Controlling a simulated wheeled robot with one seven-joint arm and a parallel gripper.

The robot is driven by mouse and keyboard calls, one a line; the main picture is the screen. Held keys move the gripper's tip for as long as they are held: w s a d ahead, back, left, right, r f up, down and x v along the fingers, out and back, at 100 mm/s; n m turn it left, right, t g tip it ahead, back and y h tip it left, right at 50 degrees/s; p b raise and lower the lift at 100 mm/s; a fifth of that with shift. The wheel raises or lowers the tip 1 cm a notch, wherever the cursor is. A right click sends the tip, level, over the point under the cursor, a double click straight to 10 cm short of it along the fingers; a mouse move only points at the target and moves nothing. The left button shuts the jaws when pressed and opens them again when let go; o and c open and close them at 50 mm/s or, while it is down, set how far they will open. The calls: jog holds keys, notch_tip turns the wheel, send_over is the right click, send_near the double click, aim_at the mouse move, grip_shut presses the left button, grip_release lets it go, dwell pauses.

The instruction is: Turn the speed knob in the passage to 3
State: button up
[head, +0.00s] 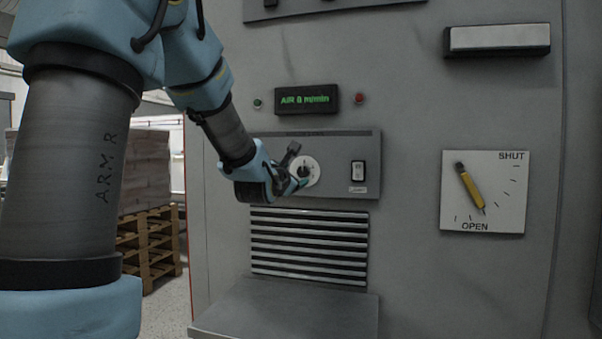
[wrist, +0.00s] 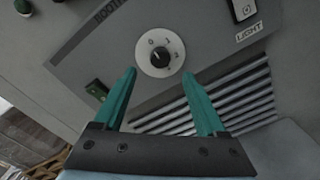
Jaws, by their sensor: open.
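The speed knob (wrist: 161,57) is a small black knob on a white round dial, set in a grey panel. In the wrist view the dial shows 0, 1 and another figure, but the knob's setting is too small to read surely. In the head view the white dial (head: 309,167) is partly hidden by my gripper (head: 296,168). In the wrist view my gripper (wrist: 159,72) is open and empty. Its two teal fingers point at the dial, with the tips at its lower left and lower right, apart from the knob. A display (head: 305,99) above reads AIR 0 m/min.
A slatted vent (head: 309,245) and a grey ledge (head: 290,312) lie below. An OPEN/SHUT plate with a yellow lever (head: 471,189) is at right. Stacked pallets (head: 150,240) stand at left.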

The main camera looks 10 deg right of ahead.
aim_at(303, 172)
jog(key=p+x, duration=0.1)
jog(key=x, duration=0.7)
jog(key=shift+w+p, duration=0.1)
jog(key=shift+p, duration=0.3)
jog(key=shift+f, duration=0.1)
grip_shut()
